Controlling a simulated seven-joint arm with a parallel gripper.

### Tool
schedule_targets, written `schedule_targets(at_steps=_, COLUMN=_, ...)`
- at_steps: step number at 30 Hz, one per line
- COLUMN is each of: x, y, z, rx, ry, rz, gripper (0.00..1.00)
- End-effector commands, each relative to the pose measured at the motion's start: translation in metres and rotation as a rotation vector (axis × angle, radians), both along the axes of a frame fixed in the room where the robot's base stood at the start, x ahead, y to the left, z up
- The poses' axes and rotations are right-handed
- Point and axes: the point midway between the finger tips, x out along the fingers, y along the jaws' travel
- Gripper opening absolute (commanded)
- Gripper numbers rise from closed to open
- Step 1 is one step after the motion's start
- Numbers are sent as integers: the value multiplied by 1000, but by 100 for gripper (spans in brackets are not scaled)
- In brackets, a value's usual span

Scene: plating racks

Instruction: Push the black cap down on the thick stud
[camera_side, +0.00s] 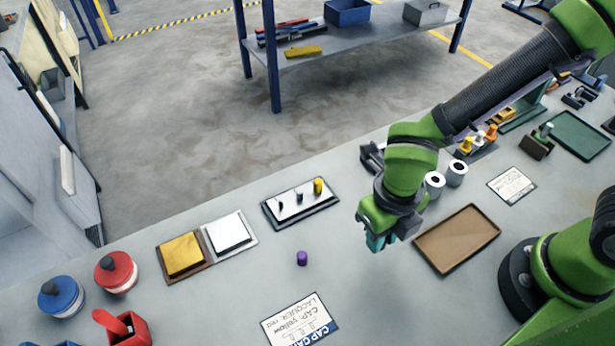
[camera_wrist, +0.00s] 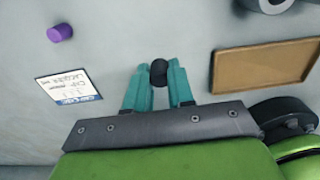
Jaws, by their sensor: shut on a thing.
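The black cap (camera_wrist: 158,72) is held between the teal fingertips of my gripper (camera_wrist: 158,80) in the wrist view. In the side view my gripper (camera_side: 377,243) hangs over the bench, left of the brown tray, and the cap cannot be made out there. The white stud plate (camera_side: 290,209) in its dark frame lies to the left of my gripper and farther back. A yellow cap (camera_side: 318,186) stands at the plate's right end. Two dark studs show, one in the middle (camera_side: 299,196) and a smaller one on the left (camera_side: 279,198). My gripper is clear of the plate.
A purple cap (camera_side: 302,258) stands on the bench between the plate and a printed card (camera_side: 299,320). The empty brown tray (camera_side: 457,239) lies right of my gripper. Gold and white pads (camera_side: 229,232) lie left of the plate. White rolls (camera_side: 434,184) stand behind my wrist.

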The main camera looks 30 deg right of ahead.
Motion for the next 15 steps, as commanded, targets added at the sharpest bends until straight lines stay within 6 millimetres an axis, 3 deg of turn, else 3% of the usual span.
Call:
schedule_targets(at_steps=6, x=-36, y=-38, z=5, rx=-1, ry=-3, rz=-3, gripper=0)
schedule_targets(at_steps=15, x=-58, y=-51, z=3, rx=1, ry=1, rz=17, gripper=0)
